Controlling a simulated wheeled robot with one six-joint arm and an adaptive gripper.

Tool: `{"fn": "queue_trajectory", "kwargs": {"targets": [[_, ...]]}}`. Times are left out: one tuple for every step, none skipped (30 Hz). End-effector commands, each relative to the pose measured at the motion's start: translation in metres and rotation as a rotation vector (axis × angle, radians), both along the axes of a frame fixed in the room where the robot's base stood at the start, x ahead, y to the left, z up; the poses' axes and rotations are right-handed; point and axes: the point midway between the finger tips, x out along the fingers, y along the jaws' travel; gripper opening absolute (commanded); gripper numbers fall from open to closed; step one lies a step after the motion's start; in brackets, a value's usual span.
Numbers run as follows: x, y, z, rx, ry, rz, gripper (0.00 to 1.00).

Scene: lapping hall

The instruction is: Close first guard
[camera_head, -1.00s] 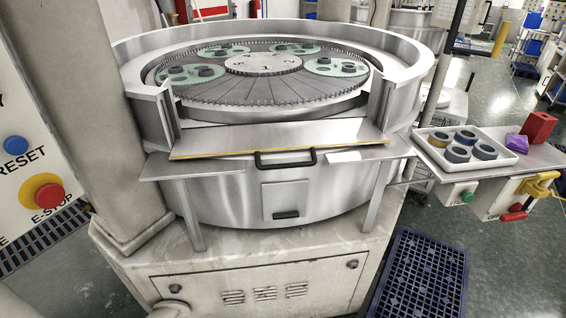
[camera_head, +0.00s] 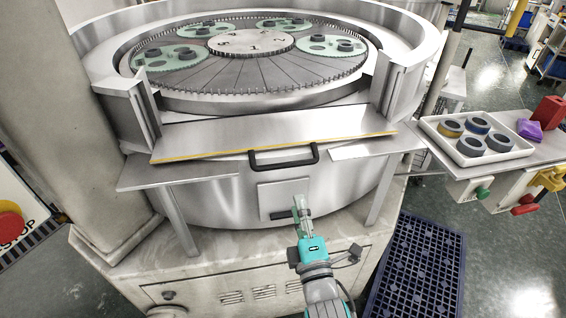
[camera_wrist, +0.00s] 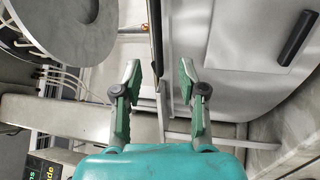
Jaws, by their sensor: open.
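The guard (camera_head: 270,133) is a flat metal flap with a yellow front edge and a black bar handle (camera_head: 284,158). It lies folded down and outward in front of the opening in the round machine wall. My gripper (camera_head: 300,203) is below the handle in the head view, in front of the drum, and apart from the guard. A dark slotted pull (camera_wrist: 297,38) on the drum's panel shows at the upper right there.
Behind the guard, the toothed plate (camera_head: 240,80) carries green carriers with dark rings. A white tray (camera_head: 462,152) of rings stands on the right shelf, beside red and purple blocks. A thick grey column (camera_head: 85,120) stands at the left. A blue grate (camera_head: 415,270) lies on the floor.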

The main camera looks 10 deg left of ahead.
Motion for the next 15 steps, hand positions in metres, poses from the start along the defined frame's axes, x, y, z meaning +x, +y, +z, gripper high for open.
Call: {"fn": "queue_trajectory", "kwargs": {"targets": [[0.002,0.003,0.003,-0.007,-0.007,0.001,0.41],[0.004,0.004,0.005,-0.012,-0.01,0.0,0.41],[0.005,0.005,0.006,-0.015,-0.012,-0.001,0.41],[0.006,0.006,0.006,-0.016,-0.012,-0.001,0.41],[0.008,0.006,0.006,-0.017,-0.013,-0.001,0.41],[0.011,0.007,0.007,-0.016,-0.012,-0.001,0.41],[0.014,0.008,0.007,-0.016,-0.011,-0.001,0.41],[0.017,0.009,0.008,-0.016,-0.012,-0.001,0.41],[0.021,0.011,0.009,-0.015,-0.012,-0.001,0.41],[0.025,0.012,0.01,-0.015,-0.012,-0.001,0.41],[0.03,0.014,0.011,-0.015,-0.012,-0.001,0.41],[0.036,0.016,0.012,-0.015,-0.012,-0.001,0.41],[0.04,0.018,0.013,-0.015,-0.012,-0.001,0.41],[0.045,0.02,0.014,-0.014,-0.012,-0.001,0.41],[0.051,0.022,0.016,-0.014,-0.012,0.0,0.41]]}}
